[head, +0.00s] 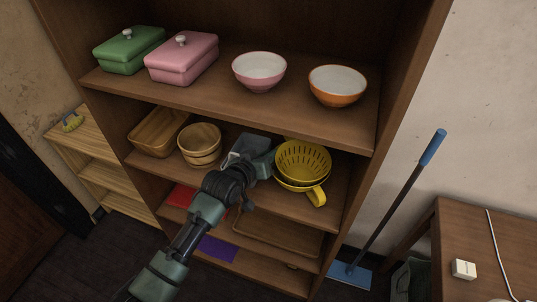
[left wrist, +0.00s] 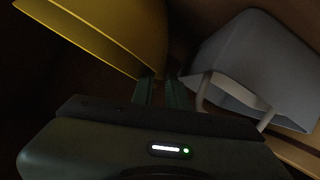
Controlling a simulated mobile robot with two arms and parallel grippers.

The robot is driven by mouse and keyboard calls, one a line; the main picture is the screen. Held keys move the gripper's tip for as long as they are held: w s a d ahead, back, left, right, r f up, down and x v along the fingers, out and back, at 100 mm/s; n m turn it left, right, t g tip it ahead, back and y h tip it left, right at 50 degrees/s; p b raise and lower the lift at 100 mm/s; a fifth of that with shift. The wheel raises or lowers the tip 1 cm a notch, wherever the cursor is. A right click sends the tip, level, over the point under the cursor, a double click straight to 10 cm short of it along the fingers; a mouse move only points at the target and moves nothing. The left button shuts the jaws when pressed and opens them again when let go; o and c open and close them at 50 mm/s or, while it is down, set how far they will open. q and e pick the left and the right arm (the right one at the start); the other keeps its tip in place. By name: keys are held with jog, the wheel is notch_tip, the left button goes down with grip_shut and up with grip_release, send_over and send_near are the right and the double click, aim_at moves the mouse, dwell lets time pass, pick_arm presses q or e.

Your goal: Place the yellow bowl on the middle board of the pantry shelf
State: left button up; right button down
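A yellow bowl-like piece with slots (head: 303,158), like a colander, sits at the right of the middle board (head: 262,203) of the pantry shelf. Another yellow rim shows just under it, with a yellow handle (head: 317,196) at the front; I cannot tell clearly which part is the yellow bowl. My left gripper (head: 264,165) reaches in at its left side. In the left wrist view, a smooth yellow wall (left wrist: 120,35) comes down close to the fingertips (left wrist: 162,88). The fingers look slightly apart, with no clear grip on it. My right gripper is out of view.
A grey container (left wrist: 255,60) with a handle stands close on the gripper's other side. Wooden bowls (head: 200,140) and a wooden tray (head: 158,130) fill the board's left. Above are a pink bowl (head: 259,72), an orange bowl (head: 337,86) and lidded boxes. The shelf's right upright is near.

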pick_arm(q)
jog(key=shift+s+r, duration=0.1)
jog(key=shift+r, duration=0.05)
jog(key=v, duration=1.1)
jog(key=shift+s+a+r+b, duration=0.15)
jog(key=shift+s+a+b, duration=0.05)
jog(key=shift+s+b, duration=0.2)
